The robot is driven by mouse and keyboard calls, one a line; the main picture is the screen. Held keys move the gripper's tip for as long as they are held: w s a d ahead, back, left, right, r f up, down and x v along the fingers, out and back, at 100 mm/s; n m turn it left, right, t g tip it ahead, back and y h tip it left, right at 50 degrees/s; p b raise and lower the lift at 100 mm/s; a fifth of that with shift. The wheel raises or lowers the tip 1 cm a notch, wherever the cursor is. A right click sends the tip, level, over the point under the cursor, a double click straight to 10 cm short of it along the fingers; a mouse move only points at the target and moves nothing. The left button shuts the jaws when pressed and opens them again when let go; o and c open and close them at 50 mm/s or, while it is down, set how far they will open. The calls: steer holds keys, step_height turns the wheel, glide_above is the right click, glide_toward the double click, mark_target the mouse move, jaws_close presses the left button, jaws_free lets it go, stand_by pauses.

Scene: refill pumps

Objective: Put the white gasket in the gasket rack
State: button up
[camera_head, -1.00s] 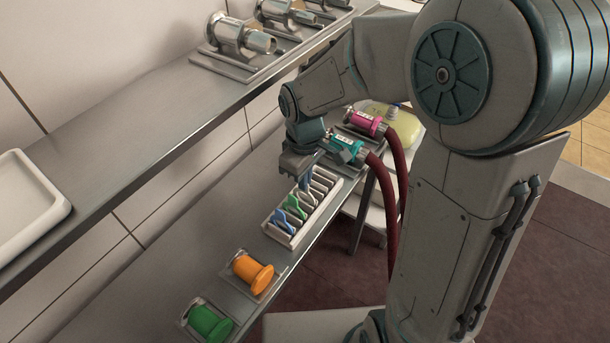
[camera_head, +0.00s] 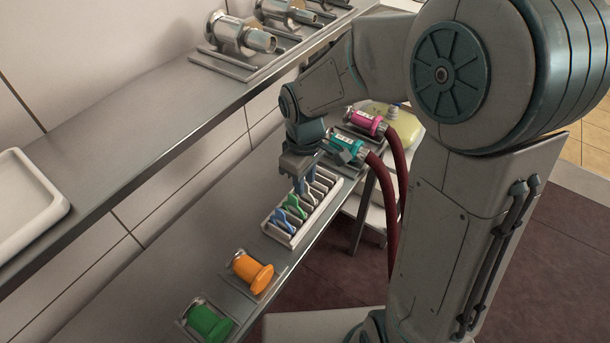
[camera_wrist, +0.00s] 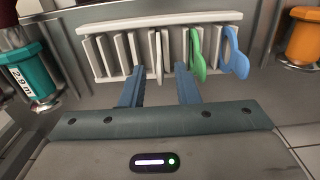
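The gasket rack (camera_head: 272,234) is a white slotted tray on the lower steel counter, and its slats (camera_wrist: 98,58) line the top of the wrist view. A thin off-white piece, apparently the white gasket (camera_wrist: 158,58), stands on edge in the rack, left of a green gasket (camera_wrist: 197,52) and a blue gasket (camera_wrist: 235,55). My gripper (camera_wrist: 160,72) is open, with its blue fingertips apart on either side of the white piece, not visibly touching it. In the head view my gripper (camera_head: 298,184) is over the rack's far half and hides part of it.
A teal pump (camera_head: 347,143) and a pink pump (camera_head: 364,122) with red hoses stand beyond the rack. An orange spool-shaped part (camera_head: 252,272) and a green one (camera_head: 209,323) are on the near side. The upper shelf (camera_head: 130,165) overhangs on the left.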

step_height(320, 180, up, 14)
stand_by(0.5)
steer(key=shift+f, duration=0.1)
stand_by(0.4)
